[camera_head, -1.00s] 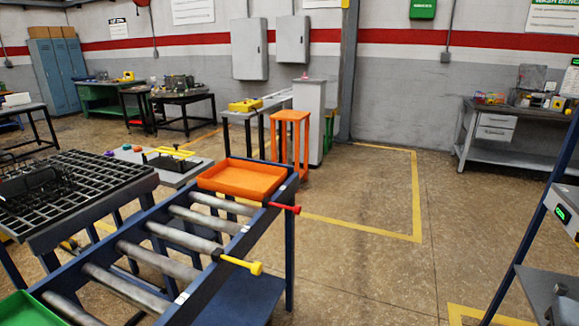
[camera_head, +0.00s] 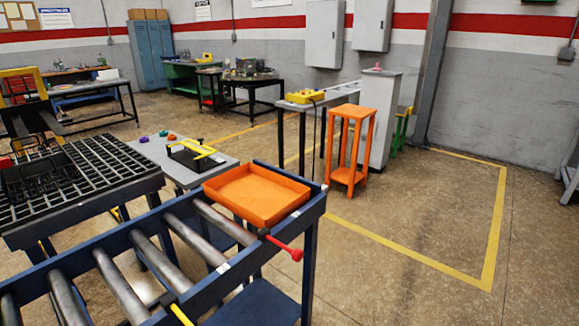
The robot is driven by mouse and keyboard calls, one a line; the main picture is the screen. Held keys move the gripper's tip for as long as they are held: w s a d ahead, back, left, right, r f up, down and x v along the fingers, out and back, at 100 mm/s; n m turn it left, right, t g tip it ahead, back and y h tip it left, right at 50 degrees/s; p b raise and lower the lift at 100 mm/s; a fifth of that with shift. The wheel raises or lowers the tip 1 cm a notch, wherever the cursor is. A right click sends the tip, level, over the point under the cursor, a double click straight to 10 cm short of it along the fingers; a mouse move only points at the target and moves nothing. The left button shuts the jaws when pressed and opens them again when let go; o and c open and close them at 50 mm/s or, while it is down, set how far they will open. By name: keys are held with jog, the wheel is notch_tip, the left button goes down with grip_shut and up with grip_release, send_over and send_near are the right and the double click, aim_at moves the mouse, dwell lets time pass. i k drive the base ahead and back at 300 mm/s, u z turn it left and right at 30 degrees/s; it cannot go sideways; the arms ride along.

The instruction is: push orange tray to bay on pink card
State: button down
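The orange tray (camera_head: 262,194) is empty and sits at the far end of the blue-framed roller conveyor (camera_head: 215,270), on the rollers between the side rails. A red-knobbed handle (camera_head: 294,254) sticks out from the right rail beside the tray. My gripper is not visible in this view. I cannot see a pink card or make out which bay bears it.
A black grid table (camera_head: 70,190) stands left of the conveyor. A grey table (camera_head: 165,150) with a black and yellow tool is behind it. An orange stool (camera_head: 349,145) stands beyond the tray. Yellow-lined floor (camera_head: 420,210) at right is clear.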

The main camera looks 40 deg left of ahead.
aim_at(262, 197)
jog(key=u, duration=0.3)
jog(key=i, duration=1.65)
jog(key=u, duration=1.45)
jog(key=i, duration=1)
jog(key=u, duration=1.1)
jog(key=i, duration=0.35)
jog(key=u, duration=0.25)
